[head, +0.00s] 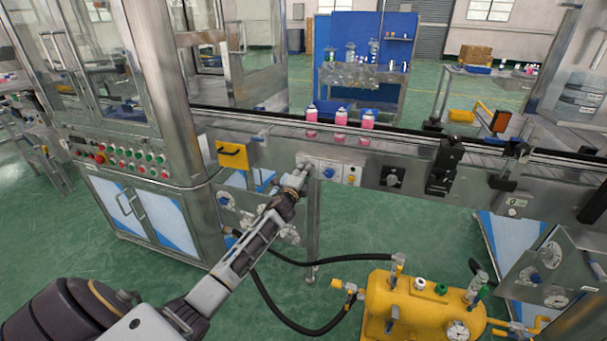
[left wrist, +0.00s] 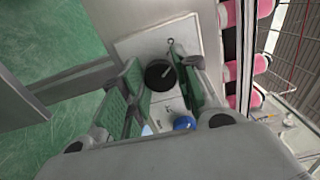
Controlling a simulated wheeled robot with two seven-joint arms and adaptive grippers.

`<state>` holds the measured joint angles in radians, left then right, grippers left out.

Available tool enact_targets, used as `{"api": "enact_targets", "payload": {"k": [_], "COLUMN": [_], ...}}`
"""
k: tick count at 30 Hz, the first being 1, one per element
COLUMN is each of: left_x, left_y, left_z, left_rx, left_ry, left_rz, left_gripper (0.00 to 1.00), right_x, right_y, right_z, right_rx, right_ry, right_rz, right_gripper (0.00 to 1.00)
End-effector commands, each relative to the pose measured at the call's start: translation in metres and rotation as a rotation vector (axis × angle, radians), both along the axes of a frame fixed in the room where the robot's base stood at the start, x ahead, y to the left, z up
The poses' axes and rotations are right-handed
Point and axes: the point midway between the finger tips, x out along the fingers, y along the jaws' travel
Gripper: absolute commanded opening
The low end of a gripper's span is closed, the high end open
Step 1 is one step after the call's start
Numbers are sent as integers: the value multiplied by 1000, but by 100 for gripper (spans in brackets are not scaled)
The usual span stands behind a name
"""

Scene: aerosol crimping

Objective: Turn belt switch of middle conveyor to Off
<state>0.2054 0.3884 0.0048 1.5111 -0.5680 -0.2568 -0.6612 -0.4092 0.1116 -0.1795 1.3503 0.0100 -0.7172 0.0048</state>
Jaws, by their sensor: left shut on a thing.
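The belt switch is a round black knob (left wrist: 160,75) on a pale panel (left wrist: 130,45) in the left wrist view. A light mark on it points up and to the right. My left gripper (head: 299,176) reaches the left end of the conveyor's switch panel (head: 344,167) in the head view. In the left wrist view its green-padded fingers (left wrist: 158,85) stand on both sides of the knob, shut on it. In the head view the gripper hides this knob. My right gripper is not in view.
A blue knob (head: 329,172) sits right beside the gripper. Several pink cans (head: 340,120) stand on the conveyor (head: 270,125) above. A yellow tank (head: 425,305) with black hoses stands below right. A yellow box (head: 236,154) is on the conveyor's side to the left.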

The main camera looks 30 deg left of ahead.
Motion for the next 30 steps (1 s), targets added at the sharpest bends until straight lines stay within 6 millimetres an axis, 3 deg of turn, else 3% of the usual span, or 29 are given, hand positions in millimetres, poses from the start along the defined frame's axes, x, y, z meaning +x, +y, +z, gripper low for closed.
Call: {"api": "enact_targets", "payload": {"k": [12, 27, 28, 30], "left_x": [0, 0, 0, 0], "left_y": [0, 0, 0, 0], "left_z": [-2, -2, -2, -2], "left_rx": [-214, -235, -235, -235], "left_ry": [-48, -53, -53, -53], "left_rz": [1, 1, 1, 1], "left_gripper": [7, 7, 35, 44], "right_x": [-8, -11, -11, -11], "right_y": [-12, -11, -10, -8], "right_z": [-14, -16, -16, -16], "right_rx": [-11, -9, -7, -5], "right_ry": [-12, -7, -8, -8], "right_rz": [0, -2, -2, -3], "right_gripper": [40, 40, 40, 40]}}
